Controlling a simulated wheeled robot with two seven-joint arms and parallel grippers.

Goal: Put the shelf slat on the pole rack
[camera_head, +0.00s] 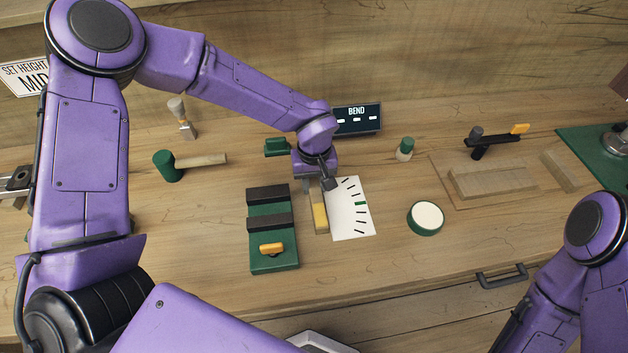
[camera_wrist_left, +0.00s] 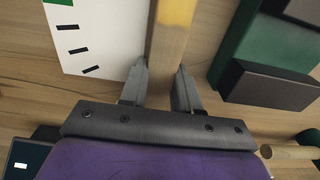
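A narrow wooden strip with a yellow end (camera_head: 320,217) stands out on the bench beside a white sheet with black tick marks (camera_head: 351,208); it may be the slat, but I cannot be sure. My left gripper (camera_head: 318,187) points down at the strip's far part. In the left wrist view the strip (camera_wrist_left: 170,35) runs between the two fingers (camera_wrist_left: 160,82), which sit close against both sides. I cannot tell whether the strip touches the bench. No pole rack is clearly seen. A metal base on a green mat (camera_head: 615,142) is cut off at the right edge. My right gripper is out of view.
A green jig with black blocks (camera_head: 272,240) lies just left of the strip. A "BEND" display (camera_head: 357,119) stands behind. A mallet (camera_head: 168,166), a round green-rimmed disc (camera_head: 426,218) and a tray with wooden blocks (camera_head: 495,182) lie around. The bench front is mostly clear.

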